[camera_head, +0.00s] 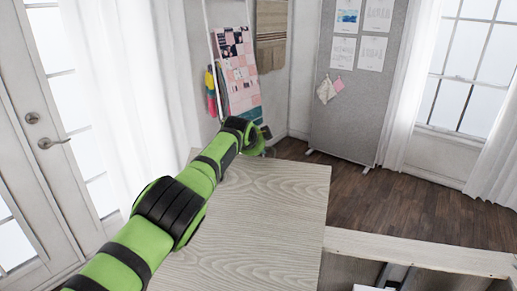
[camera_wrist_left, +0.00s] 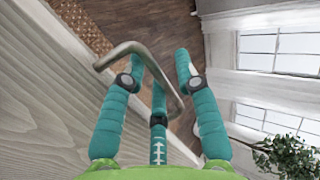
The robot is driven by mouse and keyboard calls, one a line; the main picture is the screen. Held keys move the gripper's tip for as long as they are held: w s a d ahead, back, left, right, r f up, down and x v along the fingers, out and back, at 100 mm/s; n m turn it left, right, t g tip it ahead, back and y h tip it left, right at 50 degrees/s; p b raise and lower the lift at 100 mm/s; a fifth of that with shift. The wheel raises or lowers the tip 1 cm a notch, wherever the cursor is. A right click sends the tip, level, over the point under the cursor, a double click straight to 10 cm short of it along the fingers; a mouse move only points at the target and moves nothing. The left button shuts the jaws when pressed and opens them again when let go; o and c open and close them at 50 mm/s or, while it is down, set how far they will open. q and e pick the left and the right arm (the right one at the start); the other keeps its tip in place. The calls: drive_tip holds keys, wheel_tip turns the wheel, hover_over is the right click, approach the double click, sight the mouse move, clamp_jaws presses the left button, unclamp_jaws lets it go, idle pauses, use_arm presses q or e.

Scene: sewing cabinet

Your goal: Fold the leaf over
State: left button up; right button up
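The leaf (camera_head: 262,225) is a pale wood-grain panel lying flat, with my left arm stretched across it. My left gripper (camera_head: 262,138) is at the leaf's far edge, with its fingers mostly hidden behind the wrist. In the left wrist view, the leaf (camera_wrist_left: 50,110) fills the left side. A bent metal handle (camera_wrist_left: 164,72) runs out from the leaf's edge and passes among my teal fingers (camera_wrist_left: 160,62). The fingers stand apart around the handle; I cannot tell whether any touch it. My right gripper is not in view.
A lower pale cabinet edge (camera_head: 420,250) runs right of the leaf, with an open recess below it. Bare wood floor (camera_head: 420,205) lies beyond. A grey pinboard (camera_head: 357,85) stands at the back, and a quilt (camera_head: 239,72) hangs behind my gripper.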

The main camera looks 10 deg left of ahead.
use_arm(q)
drive_tip(key=shift+w+d+r, duration=0.15)
drive_tip(key=shift+d+r, duration=0.05)
drive_tip(key=shift+r, duration=0.2)
drive_tip(key=shift+d, duration=0.15)
drive_tip(key=shift+r, duration=0.2)
drive_tip(key=shift+s+r, duration=0.15)
drive_tip(key=shift+s, duration=0.05)
drive_tip(key=shift+s+r, duration=0.2)
drive_tip(key=shift+s, duration=0.3)
drive_tip(key=shift+s+r, duration=0.2)
drive_tip(key=shift+s, duration=0.3)
drive_tip(key=shift+a+v, duration=0.15)
drive_tip(key=shift+v, duration=0.95)
drive_tip(key=shift+a+v, duration=0.2)
drive_tip(key=shift+v, duration=0.9)
drive_tip(key=shift+s+f, duration=0.15)
